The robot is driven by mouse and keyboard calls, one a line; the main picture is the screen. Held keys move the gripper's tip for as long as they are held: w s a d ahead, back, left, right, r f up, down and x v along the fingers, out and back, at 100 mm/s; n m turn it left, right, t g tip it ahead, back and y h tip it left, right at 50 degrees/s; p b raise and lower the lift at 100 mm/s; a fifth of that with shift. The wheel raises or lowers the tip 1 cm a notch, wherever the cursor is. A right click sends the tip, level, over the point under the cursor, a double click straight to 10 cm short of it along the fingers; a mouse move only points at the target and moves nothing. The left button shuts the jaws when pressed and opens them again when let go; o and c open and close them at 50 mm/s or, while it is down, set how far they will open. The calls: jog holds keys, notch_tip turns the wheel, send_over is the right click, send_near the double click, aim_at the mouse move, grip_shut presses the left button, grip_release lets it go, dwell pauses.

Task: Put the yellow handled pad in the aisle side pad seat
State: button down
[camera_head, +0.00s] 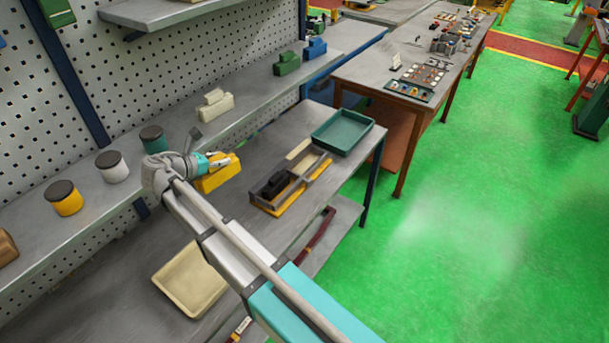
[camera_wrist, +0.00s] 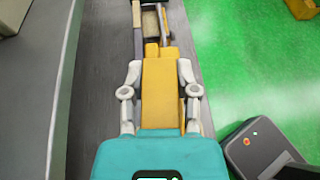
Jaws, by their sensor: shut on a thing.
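The yellow handled pad (camera_head: 222,174) is a blocky yellow piece above the grey bench. My gripper (camera_head: 218,161) is shut on it. In the wrist view the pad (camera_wrist: 161,95) sits between the two grey fingers of my gripper (camera_wrist: 160,92), its narrower raised part pointing up the picture. A two-lane pad holder (camera_head: 313,172) lies on the bench to the right of the pad, apart from it. A black block (camera_head: 275,186) lies in the holder, at its left part. The holder's aisle side lane looks empty, though its inside is small in view. The holder's near end (camera_wrist: 151,22) shows at the top of the wrist view.
A green tray (camera_head: 343,131) stands right of the holder, and a cream tray (camera_head: 190,281) lies nearer on the bench. Lidded cups (camera_head: 112,168) and cream (camera_head: 213,104) and green (camera_head: 287,63) blocks stand on the shelf behind. Green floor (camera_head: 460,200) lies beyond the bench edge.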

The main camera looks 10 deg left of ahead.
notch_tip(320, 180, down, 10)
jog(key=b, duration=0.8)
jog(key=shift+b, duration=0.35)
jog(key=shift+s, duration=0.1)
